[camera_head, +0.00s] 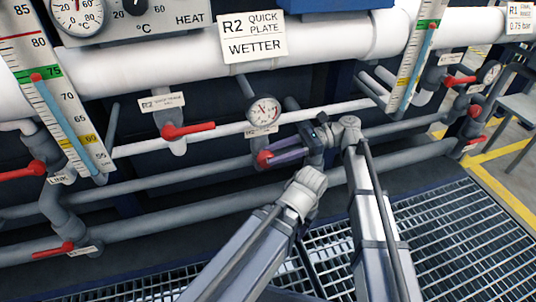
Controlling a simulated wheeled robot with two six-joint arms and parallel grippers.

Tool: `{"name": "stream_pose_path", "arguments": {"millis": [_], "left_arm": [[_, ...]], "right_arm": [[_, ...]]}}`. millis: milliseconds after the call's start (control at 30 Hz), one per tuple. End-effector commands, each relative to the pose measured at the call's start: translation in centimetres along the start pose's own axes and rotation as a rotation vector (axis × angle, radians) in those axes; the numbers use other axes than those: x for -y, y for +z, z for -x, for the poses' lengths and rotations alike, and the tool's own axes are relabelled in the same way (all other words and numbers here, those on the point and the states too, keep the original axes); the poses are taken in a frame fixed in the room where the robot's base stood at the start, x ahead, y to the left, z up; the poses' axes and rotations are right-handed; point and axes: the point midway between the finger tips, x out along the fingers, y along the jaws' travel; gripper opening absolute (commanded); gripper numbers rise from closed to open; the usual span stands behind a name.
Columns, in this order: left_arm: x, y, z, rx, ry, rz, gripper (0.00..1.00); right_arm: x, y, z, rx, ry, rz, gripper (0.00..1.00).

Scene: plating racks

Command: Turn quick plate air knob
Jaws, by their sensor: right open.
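A small red knob (263,159) sits on the pipework just below a round pressure gauge (263,111). My right gripper (275,157) reaches in from the right, with its dark purple-tinted fingers at the knob. It is open, with the fingertips beside or around the knob; whether they touch it I cannot tell. A small R2 label (257,132) above the knob is partly hidden. The sign R2 Quick Plate Wetter (253,37) hangs on the large white pipe above. My left gripper is not in view.
A red lever valve (188,130) stands left of the knob. Thermometer scales flank the area at left (68,125) and right (412,60). Grey pipes (150,233) run below. Grating (455,245) covers the floor at lower right. More red-handled valves (460,80) stand at right.

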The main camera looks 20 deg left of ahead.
Motion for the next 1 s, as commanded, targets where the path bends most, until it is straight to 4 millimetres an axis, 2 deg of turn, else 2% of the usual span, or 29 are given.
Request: {"name": "stream_pose_path", "arguments": {"millis": [100,300,733,900,1000], "left_arm": [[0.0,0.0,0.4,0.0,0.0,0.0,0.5],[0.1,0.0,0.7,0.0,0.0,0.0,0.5],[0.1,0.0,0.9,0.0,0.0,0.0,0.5],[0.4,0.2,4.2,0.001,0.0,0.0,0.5],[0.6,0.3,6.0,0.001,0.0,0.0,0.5]], "right_arm": [[0.2,0.1,2.2,0.0,-0.003,0.0,0.47],[0.1,0.1,4.5,-0.001,-0.005,0.0,0.47],[0.0,0.1,5.1,-0.002,-0.004,0.0,0.47],[0.0,1.7,4.8,-0.087,-0.004,-0.002,0.47],[0.0,2.0,4.6,-0.16,-0.003,-0.002,0.47]]}}
